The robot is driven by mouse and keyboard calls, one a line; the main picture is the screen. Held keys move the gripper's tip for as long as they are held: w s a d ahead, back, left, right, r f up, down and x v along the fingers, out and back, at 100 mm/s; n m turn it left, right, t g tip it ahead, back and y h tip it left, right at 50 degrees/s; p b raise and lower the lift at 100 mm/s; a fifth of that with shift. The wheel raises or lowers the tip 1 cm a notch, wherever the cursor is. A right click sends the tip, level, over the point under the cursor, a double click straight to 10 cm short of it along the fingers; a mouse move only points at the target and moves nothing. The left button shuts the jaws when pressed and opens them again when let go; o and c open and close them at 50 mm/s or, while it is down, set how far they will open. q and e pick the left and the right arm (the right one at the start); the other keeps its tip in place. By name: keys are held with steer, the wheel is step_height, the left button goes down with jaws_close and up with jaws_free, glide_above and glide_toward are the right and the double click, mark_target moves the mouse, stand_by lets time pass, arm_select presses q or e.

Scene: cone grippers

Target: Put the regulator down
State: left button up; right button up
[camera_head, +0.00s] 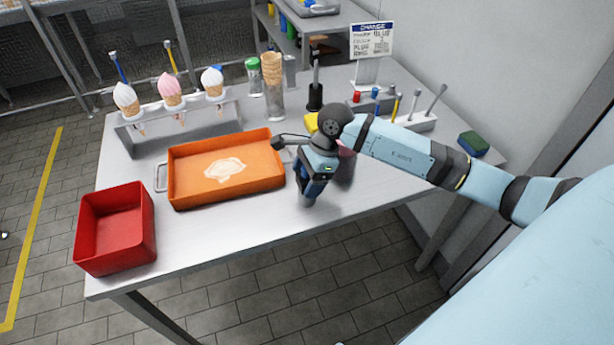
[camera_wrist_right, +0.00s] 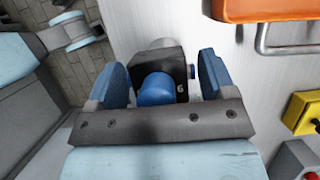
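The regulator (camera_wrist_right: 155,89), a dark block with a rounded blue knob and a small white mark, shows in the right wrist view between the fingers of my right gripper (camera_wrist_right: 165,68). The blue fingers stand wide on either side of it, with a narrow gap on the right side; contact on the left is unclear. In the head view my right gripper (camera_head: 309,190) points down, low over the front part of the white table (camera_head: 240,240), right of the orange tray. There the regulator is mostly hidden by the gripper. My left gripper is not in view.
The orange tray (camera_head: 185,197) with a white patch inside is left of the gripper. A red bin (camera_head: 115,245) stands at the front left corner. An ice-cream cone rack (camera_head: 190,125), a stack of cones (camera_head: 272,75) and a yellow block (camera_head: 311,122) stand behind. The front strip is clear.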

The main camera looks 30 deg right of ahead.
steer(key=shift+r, duration=0.25)
steer(key=v, duration=1.2)
steer(key=shift+s+f, duration=0.1)
steer(key=shift+f, duration=0.05)
